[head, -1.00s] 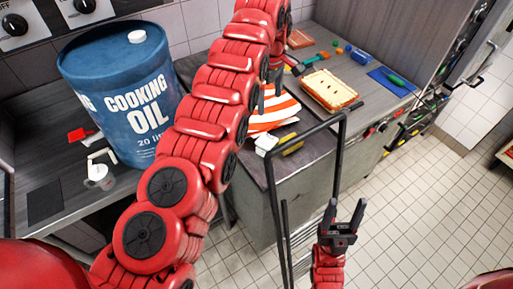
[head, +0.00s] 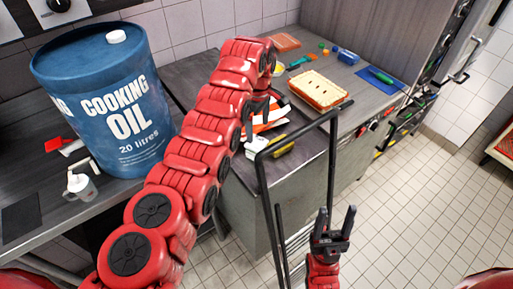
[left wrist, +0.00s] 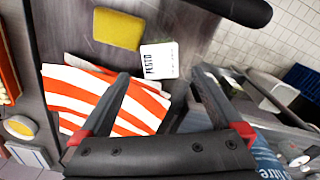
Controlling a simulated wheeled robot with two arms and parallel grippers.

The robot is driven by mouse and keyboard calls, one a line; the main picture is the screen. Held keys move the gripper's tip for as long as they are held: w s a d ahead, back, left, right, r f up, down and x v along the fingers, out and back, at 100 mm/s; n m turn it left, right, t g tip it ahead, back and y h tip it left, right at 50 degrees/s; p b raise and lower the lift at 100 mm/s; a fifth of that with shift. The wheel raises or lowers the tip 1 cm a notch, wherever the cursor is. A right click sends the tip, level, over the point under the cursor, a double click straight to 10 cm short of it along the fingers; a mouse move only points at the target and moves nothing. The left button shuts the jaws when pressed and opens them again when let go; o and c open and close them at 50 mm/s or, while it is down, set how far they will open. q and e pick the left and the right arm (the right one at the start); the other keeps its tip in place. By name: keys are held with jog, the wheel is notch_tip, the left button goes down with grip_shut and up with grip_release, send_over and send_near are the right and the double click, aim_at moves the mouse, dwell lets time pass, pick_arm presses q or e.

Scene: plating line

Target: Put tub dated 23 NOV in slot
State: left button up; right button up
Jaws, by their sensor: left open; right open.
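A small tub with a white label reading PESTO (left wrist: 159,61) lies by a striped cloth in the left wrist view. It seems to be the white item (head: 256,145) near the worktop's front edge in the head view. No date is readable on it. My left gripper (left wrist: 163,84) is open and empty, its fingers pointing towards the cloth and tub. In the head view my left arm mostly hides that gripper (head: 255,108). My right gripper (head: 334,219) is open and empty, low by a black rail. I cannot make out the slot.
A yellow sponge (head: 283,146) lies beside the tub, and an orange-and-white striped cloth (head: 270,117) is behind it. A rectangular pie dish (head: 319,89) stands further right. A large blue oil drum (head: 108,101) stands left. A black rail (head: 334,160) rises in front of the worktop.

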aim_at(256, 142)
pick_arm(q)
jog(key=shift+f, duration=0.4)
jog(key=shift+a+f+p, duration=0.15)
jog(key=shift+f+p, duration=0.1)
jog(key=shift+p, duration=0.2)
jog(key=shift+f+p, duration=0.6)
jog(key=shift+f, duration=0.2)
notch_tip(256, 142, down, 3)
jog(key=shift+w+f, duration=0.1)
jog(key=shift+w, duration=0.05)
grip_shut()
